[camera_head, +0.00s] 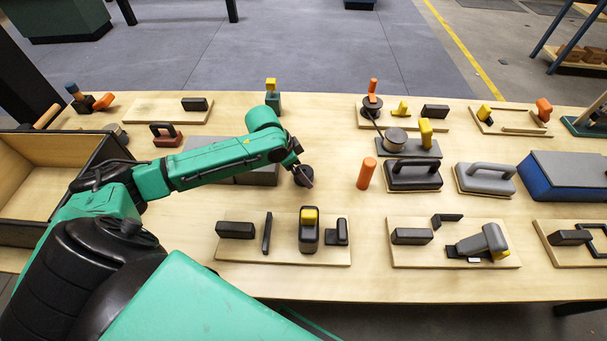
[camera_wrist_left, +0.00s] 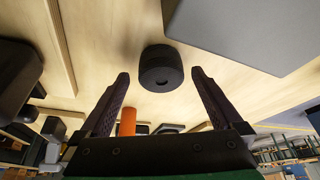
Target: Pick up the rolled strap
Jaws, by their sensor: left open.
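The rolled strap (camera_wrist_left: 161,68) is a short black cylinder with a small hole in its middle, resting on the light wooden table. In the head view it is a dark round shape (camera_head: 306,170), partly covered by my left gripper (camera_head: 303,178). In the wrist view my left gripper (camera_wrist_left: 160,74) is open. The roll lies between and slightly beyond its two fingertips, with a gap on each side. My right gripper is not in view.
An orange cylinder (camera_head: 366,173) stands to the right of the roll. A grey block (camera_head: 258,173) lies close on its left. A wooden board (camera_head: 230,252) with several dark tools lies in front. An open wooden bin (camera_head: 40,190) is at the left.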

